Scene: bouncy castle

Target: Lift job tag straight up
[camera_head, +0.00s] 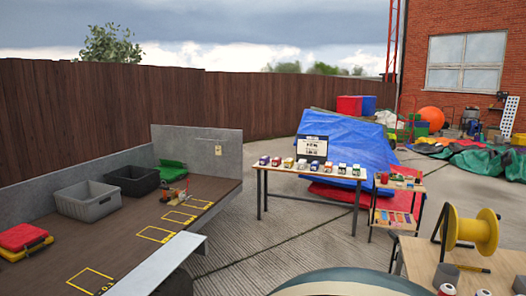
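A small pale tag (218,150), which looks like the job tag, hangs against the upright grey panel (180,148) at the back end of the brown-topped bench. It is near the panel's right part, below a thin light bar or hook. It is too small for me to read or to see how it is held. Neither of my grippers is in view.
The bench top (135,222) holds a grey crate (88,207), a black crate (132,188), red and yellow items (22,238) and yellow-marked outlines. A yellow spool (476,232) stands at right. Concrete between them is open.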

